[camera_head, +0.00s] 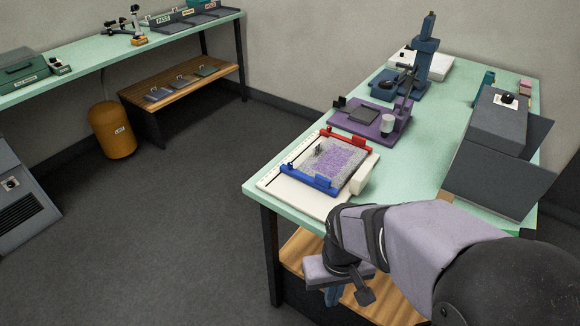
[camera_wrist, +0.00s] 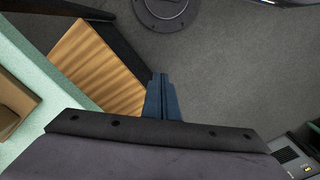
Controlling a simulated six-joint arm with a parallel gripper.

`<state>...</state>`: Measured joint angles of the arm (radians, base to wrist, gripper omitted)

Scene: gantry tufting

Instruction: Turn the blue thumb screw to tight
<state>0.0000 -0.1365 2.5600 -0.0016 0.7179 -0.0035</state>
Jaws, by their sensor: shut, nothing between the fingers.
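A frame with a blue bar (camera_head: 309,181) along its front edge and a red bar (camera_head: 344,141) along its back edge holds a speckled purple-and-white sheet (camera_head: 337,162). It rests on a white base (camera_head: 318,203) on the green table. Small blue parts stand at the ends of the blue bar; I cannot tell the thumb screw's shape or setting at this size. My gripper (camera_head: 334,298) hangs off the table's front side, well below and apart from the frame. Its blue fingers (camera_wrist: 160,80) are shut and empty in the wrist view, which does not show the frame.
A purple stand (camera_head: 345,124), a blue microscope-like device (camera_head: 424,55) and a grey box with open flaps (camera_head: 497,125) occupy the green table (camera_head: 265,189). A wooden shelf (camera_wrist: 97,68) lies below it, close to my gripper. The floor to the left is open.

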